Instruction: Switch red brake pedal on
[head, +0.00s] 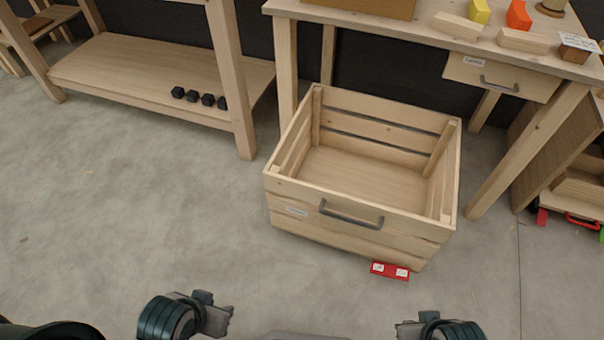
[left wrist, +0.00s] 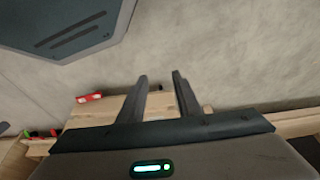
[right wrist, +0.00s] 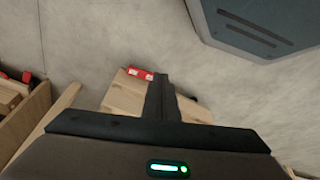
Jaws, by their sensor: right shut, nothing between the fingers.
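The red brake pedal (head: 390,271) is a small flat red bar with two white labels. It sits low at the front right corner of the slatted wooden crate (head: 350,240). It also shows in the left wrist view (left wrist: 89,98) and the right wrist view (right wrist: 140,73). I cannot read its labels or tell its on or off state. My left gripper (head: 218,316) is at the bottom of the head view, left of the pedal; its two fingers are apart and empty. My right gripper (head: 408,329) is nearer the pedal but apart from it, with fingers shut together on nothing.
The crate is empty, with a dark handle (head: 352,215) on its front. A workbench (head: 400,28) with a drawer and coloured blocks stands behind. A low shelf (head: 140,75) holds several black cubes. Another red and green object (head: 582,221) is at the right. Concrete floor (head: 130,190) is clear at left.

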